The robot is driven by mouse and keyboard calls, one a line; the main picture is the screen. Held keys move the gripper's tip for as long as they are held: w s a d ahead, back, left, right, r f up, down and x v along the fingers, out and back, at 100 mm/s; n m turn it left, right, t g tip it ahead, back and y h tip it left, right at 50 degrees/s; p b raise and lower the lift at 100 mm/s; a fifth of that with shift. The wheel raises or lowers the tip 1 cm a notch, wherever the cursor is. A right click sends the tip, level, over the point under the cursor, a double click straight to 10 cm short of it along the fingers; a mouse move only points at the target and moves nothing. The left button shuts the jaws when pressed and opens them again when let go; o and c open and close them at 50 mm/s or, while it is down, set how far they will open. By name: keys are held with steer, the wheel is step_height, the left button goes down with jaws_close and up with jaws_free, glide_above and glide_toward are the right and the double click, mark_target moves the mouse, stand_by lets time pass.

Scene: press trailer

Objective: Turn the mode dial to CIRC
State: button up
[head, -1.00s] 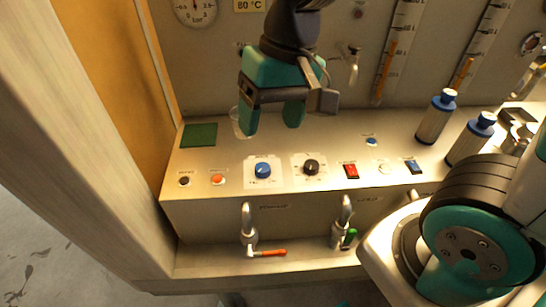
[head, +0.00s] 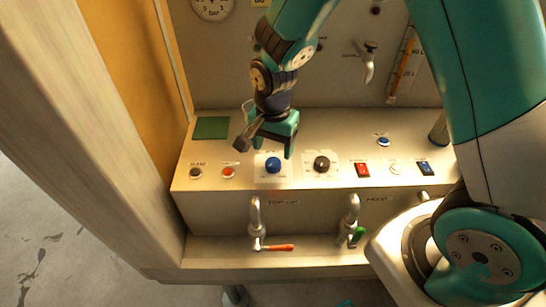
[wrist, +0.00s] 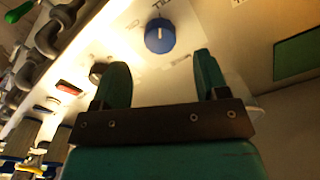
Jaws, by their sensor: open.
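A blue dial (head: 273,165) with a pale pointer mark sits on a white plate on the sloping panel. A black dial (head: 322,163) on its own plate is just to its right. The lettering is too small to tell which is the mode dial or where CIRC lies. My gripper (head: 270,146) is open and empty above and behind the blue dial, pointing down. In the wrist view the blue dial (wrist: 160,36) shows beyond the gap between my fingertips (wrist: 160,65), apart from them. The black dial (wrist: 98,72) is partly hidden behind the left finger.
Left of the dials are a black button (head: 195,173) and a red-orange button (head: 228,172). To the right are a red rocker switch (head: 362,170) and a blue one (head: 425,168). A clear glass (head: 248,108) stands behind my gripper.

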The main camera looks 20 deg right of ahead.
mark_target(273, 162)
step_height(273, 162, down, 5)
steer(key=shift+f, duration=0.1)
stand_by(0.3)
steer(key=c, duration=0.9)
